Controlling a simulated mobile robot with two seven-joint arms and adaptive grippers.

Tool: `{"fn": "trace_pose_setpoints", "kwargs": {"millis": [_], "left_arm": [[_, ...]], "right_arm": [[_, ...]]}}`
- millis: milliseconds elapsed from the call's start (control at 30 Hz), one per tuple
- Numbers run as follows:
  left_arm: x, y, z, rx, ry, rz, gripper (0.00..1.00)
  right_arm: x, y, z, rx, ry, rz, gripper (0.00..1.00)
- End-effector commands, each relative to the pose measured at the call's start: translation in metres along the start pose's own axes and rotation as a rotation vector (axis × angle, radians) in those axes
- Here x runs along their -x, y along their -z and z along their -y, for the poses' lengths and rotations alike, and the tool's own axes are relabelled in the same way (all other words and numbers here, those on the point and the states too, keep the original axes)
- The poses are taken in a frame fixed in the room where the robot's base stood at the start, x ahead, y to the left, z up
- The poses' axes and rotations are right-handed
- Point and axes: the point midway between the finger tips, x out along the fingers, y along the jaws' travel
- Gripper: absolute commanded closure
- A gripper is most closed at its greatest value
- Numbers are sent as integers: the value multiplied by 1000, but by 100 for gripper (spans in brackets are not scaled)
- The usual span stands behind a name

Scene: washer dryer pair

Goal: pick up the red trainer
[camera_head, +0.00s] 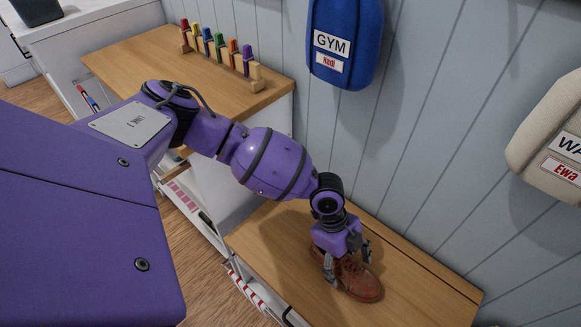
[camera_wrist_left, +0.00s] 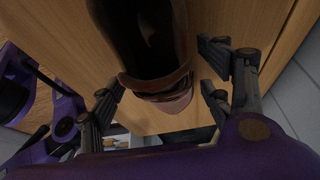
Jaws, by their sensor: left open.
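A reddish-brown lace-up shoe (camera_head: 362,284) rests on the wooden bench top (camera_head: 415,290); it is the only shoe in view and looks more like brown leather than a bright red trainer. My left gripper (camera_head: 348,261) points down over the shoe's rear part, one finger on each side. In the left wrist view the shoe (camera_wrist_left: 150,50) lies between the spread fingers of the left gripper (camera_wrist_left: 162,80), with gaps at both sides. The left gripper is open. Part of the shoe is hidden behind the gripper in the head view. My right gripper is not in view.
A panelled wall (camera_head: 425,130) rises behind the bench. A blue GYM bag (camera_head: 345,70) and a beige bag (camera_head: 552,120) hang on it. A higher wooden top (camera_head: 140,60) at the left holds a rack of coloured pieces (camera_head: 207,45). The bench right of the shoe is clear.

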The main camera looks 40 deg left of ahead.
Motion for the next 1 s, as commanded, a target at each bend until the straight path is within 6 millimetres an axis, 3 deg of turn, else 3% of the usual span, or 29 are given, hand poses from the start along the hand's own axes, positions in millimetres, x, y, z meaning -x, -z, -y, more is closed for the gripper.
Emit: {"fn": "trace_pose_setpoints", "kwargs": {"millis": [133, 533, 833, 1000], "left_arm": [[2, 1, 3, -2, 4, -1, 28], [2, 1, 2, -2, 3, 0, 81], [4, 2, 2, -1, 2, 0, 82], [16, 7, 2, -2, 4, -1, 82]], "right_arm": [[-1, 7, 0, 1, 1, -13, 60], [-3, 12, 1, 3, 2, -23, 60], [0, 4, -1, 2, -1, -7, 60], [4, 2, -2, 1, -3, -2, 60]]}}
